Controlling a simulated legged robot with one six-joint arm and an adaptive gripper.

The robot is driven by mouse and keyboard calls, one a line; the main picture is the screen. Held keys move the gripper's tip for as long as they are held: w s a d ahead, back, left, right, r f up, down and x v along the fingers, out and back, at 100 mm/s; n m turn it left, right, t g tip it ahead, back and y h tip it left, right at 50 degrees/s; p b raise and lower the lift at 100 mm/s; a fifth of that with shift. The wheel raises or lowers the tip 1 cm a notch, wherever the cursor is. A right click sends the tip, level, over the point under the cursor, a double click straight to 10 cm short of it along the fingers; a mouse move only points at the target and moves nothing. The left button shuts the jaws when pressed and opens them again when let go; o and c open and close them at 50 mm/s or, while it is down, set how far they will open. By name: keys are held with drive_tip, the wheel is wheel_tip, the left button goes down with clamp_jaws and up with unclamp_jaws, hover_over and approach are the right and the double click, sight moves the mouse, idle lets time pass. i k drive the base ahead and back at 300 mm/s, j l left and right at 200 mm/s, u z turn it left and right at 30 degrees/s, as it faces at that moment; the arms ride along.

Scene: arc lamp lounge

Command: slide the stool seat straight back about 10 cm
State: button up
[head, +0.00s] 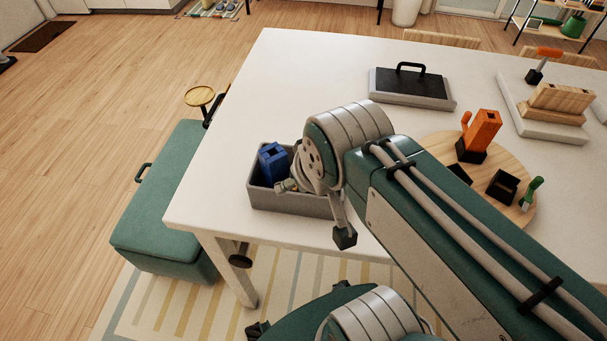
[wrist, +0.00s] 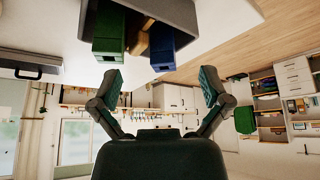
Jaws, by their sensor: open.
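A long green box-like stool with a flat padded seat (head: 165,185) stands on the floor left of the white table. A black handle (head: 143,173) sits at its left edge. Its right side is partly hidden by the table. The seat cannot be made out in the wrist view. My gripper (wrist: 160,88) is open, with its two fingers wide apart and nothing between them. In the head view it is above the table's near edge by the grey bin, to the right of the stool and apart from it; my arm partly hides it.
The white table (head: 275,75) carries a grey bin (head: 290,203) with a blue block (head: 272,162), a black-handled press (head: 412,85) and a round wooden board (head: 440,147). A small round wooden top (head: 199,96) stands behind the stool. The floor left of the stool is clear.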

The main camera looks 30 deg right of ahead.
sight(495, 175)
drive_tip(key=z, duration=2.15)
drive_tip(key=k+l+z, duration=0.1)
drive_tip(key=k+z, duration=0.15)
drive_tip(key=k, duration=0.1)
